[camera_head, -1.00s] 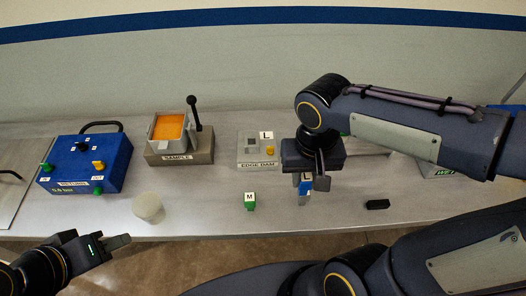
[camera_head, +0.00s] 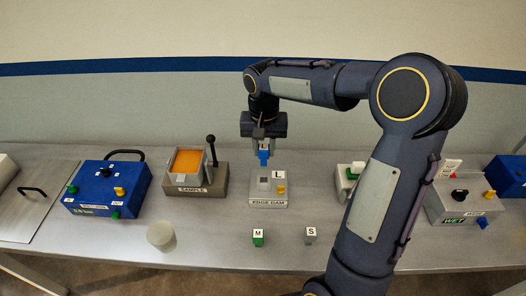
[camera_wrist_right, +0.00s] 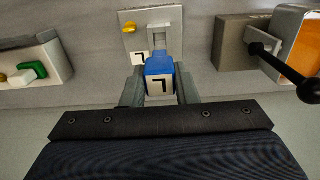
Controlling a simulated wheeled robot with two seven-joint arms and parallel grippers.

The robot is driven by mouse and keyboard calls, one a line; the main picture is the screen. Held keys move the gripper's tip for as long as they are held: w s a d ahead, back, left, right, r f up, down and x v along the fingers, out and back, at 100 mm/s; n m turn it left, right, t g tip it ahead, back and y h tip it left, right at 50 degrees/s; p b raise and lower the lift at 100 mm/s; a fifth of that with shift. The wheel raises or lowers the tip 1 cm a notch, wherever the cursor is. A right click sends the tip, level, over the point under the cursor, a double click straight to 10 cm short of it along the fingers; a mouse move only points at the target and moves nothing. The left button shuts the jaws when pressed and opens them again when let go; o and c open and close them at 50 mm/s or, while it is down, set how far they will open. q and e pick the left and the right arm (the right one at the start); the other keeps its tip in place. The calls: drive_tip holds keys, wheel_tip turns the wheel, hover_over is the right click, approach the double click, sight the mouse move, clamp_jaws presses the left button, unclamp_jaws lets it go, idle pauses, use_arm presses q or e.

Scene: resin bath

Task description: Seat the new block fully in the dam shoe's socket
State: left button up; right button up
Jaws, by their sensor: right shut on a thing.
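My right gripper (camera_head: 263,146) is shut on a blue block (camera_head: 264,155) and holds it up behind and above the grey dam shoe, marked EDGE DAM (camera_head: 268,203). The shoe has a square socket (camera_head: 263,183), an L label and a yellow knob. In the right wrist view the block (camera_wrist_right: 160,68) sits between both fingers, its white face marked L. The shoe (camera_wrist_right: 133,30) lies just beyond it there; the block looks apart from the socket, though the exact gap is hard to tell. My left gripper is not in view.
A green M block (camera_head: 258,238) and a grey S block (camera_head: 311,234) stand in front of the shoe. The SAMPLE stand (camera_head: 215,180) with its upright black lever (camera_head: 211,150) is close on the left. A white cylinder (camera_head: 160,235) stands at the front left.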

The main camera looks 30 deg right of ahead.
sight(264, 164)
drive_tip(key=shift+f+b, duration=2.2)
drive_tip(key=shift+f, duration=0.7)
drive_tip(key=shift+f+b, duration=1.4)
drive_tip(key=shift+f, duration=0.65)
drive_tip(key=o, duration=1)
wheel_tip(264, 164, up, 8)
drive_tip(key=shift+f, duration=0.1)
